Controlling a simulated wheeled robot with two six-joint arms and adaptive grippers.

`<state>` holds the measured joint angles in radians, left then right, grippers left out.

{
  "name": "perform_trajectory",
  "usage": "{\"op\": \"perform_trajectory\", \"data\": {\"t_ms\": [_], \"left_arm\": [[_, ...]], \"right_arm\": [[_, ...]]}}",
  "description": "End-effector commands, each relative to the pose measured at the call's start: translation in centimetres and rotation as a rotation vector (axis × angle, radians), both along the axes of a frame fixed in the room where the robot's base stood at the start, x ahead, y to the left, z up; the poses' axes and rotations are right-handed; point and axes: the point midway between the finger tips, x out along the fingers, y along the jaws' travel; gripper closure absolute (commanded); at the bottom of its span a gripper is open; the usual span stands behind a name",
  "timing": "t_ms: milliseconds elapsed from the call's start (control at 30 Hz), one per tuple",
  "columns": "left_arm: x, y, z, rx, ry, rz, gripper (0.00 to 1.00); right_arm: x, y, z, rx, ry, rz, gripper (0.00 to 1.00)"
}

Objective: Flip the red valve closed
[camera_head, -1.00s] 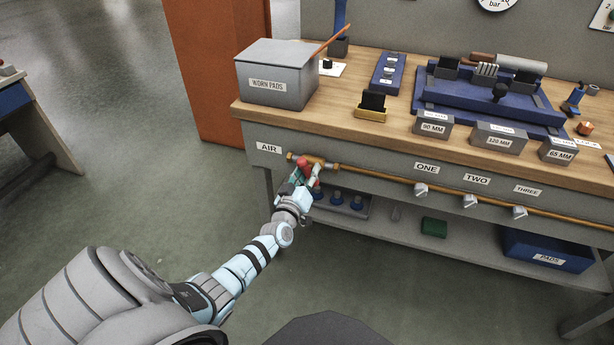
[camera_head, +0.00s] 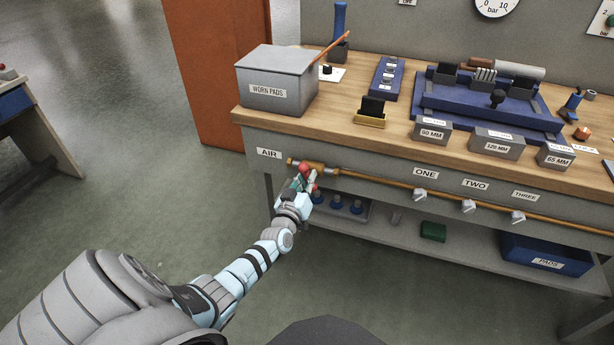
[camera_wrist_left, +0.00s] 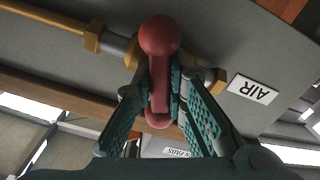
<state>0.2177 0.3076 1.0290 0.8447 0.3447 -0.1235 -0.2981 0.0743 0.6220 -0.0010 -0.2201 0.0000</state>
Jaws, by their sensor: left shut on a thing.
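The red valve handle (camera_head: 304,168) is on the brass pipe under the AIR label, at the bench's left front. In the left wrist view, it is a red lever (camera_wrist_left: 160,92) with a round knob at its upper end, lying across the pipe's line. My left gripper (camera_head: 303,182) is shut on this lever, its green padded fingers on both sides of it. In the wrist view the fingers (camera_wrist_left: 161,92) press against the lever's middle, and both red ends stay visible. The valve body behind is partly hidden. My right gripper is not in view.
The brass pipe (camera_head: 400,182) runs right along the bench front past grey outlets under ONE, TWO and THREE. The wooden benchtop (camera_head: 335,115) is just above my gripper. A lower shelf (camera_head: 460,251) holds blue parts and a bin.

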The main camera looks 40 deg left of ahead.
Motion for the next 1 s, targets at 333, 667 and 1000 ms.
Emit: {"op": "perform_trajectory", "data": {"t_ms": [333,667,1000], "left_arm": [[0.0,-0.1,0.0,0.226,0.083,0.000,1.00],[0.0,0.0,-0.1,0.356,0.128,-0.001,1.00],[-0.1,0.0,-0.2,0.375,0.136,-0.001,1.00]], "right_arm": [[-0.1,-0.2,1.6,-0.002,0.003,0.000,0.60],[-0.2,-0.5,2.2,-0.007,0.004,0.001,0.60],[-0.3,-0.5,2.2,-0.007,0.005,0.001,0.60]]}}
